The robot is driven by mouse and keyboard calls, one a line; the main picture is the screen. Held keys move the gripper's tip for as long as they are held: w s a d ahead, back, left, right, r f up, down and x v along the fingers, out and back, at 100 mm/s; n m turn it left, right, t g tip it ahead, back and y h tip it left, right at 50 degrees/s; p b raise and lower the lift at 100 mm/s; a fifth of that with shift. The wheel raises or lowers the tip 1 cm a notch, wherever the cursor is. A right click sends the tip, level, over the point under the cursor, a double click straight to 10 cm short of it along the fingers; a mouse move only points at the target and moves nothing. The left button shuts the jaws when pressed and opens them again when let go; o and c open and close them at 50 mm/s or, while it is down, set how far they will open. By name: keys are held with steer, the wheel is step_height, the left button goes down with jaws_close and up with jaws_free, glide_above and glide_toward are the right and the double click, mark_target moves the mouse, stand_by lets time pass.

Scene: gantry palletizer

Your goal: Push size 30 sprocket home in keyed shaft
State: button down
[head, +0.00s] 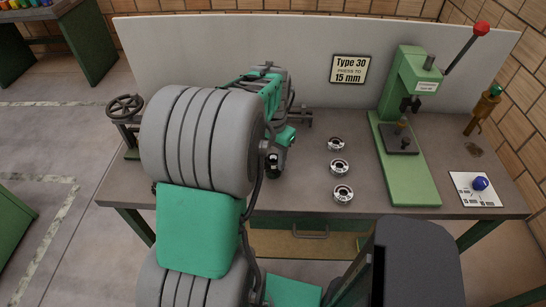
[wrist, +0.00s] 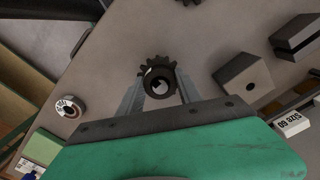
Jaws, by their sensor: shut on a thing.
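My gripper (wrist: 157,92) is shut on a dark toothed sprocket (wrist: 151,71) with a hub and a round bore, seen almost end-on in the wrist view. No size mark is readable on it. In the head view my arm hides most of the gripper and the held sprocket. The green press (head: 408,83) stands at the right of the bench. A small dark plate (head: 401,145) with a short upright part lies on its base; I cannot tell whether that part is the keyed shaft. The sprocket is well left of the press.
Three metal rings (head: 340,167) lie in a row left of the press. A control panel (head: 475,189) with a blue knob is at right. A handwheel device (head: 126,108) is at left. The wrist view shows another sprocket (wrist: 188,2), dark blocks (wrist: 244,76) and a "SIZE 60" label (wrist: 294,124).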

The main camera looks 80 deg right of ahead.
mark_target(273, 158)
steer(key=shift+f, duration=0.45)
steer(key=c, duration=0.7)
jaws_free()
step_height(273, 158, up, 8)
steer(key=shift+f+b, duration=0.1)
steer(key=shift+b, duration=0.7)
